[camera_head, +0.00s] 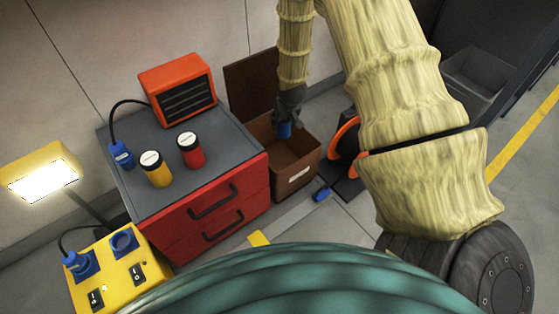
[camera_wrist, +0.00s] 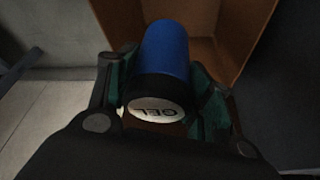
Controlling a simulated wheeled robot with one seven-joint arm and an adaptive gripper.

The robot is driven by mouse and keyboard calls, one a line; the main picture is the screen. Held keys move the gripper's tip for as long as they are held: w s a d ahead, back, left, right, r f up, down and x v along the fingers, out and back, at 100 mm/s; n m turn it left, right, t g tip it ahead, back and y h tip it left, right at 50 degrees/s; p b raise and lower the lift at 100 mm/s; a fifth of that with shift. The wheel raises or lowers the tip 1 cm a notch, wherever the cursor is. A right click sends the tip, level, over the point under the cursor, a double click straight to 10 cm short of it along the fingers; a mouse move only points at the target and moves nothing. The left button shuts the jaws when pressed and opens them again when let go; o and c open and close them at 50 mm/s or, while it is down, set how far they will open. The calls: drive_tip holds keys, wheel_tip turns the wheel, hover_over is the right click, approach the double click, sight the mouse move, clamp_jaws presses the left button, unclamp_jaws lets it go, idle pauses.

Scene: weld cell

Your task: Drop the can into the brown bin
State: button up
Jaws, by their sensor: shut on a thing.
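The can (camera_wrist: 165,55) is a blue cylinder with a black end cap and a white label reading GEL. In the wrist view it lies between the two fingers of my gripper (camera_wrist: 165,90), which is shut on it. In the head view my gripper (camera_head: 287,118) points down over the open brown bin (camera_head: 295,178), and the blue can (camera_head: 285,130) shows at its tip, at about the opening. The bin's lid stands raised at the back. The bin's inner wall (camera_wrist: 232,25) shows beyond the can in the wrist view. The bin's floor is mostly hidden.
A red drawer cabinet (camera_head: 240,190) stands left of the bin, with a yellow can (camera_head: 155,170), a red can (camera_head: 190,150) and an orange heater (camera_head: 178,88) on its grey top. A blue object (camera_head: 321,194) lies on the floor before the bin. An orange ring (camera_head: 342,140) is to its right.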

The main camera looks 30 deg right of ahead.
drive_tip(key=shift+f, duration=0.4)
drive_tip(key=o, duration=1.3)
drive_tip(key=shift+o, duration=0.2)
drive_tip(key=v, duration=1.2)
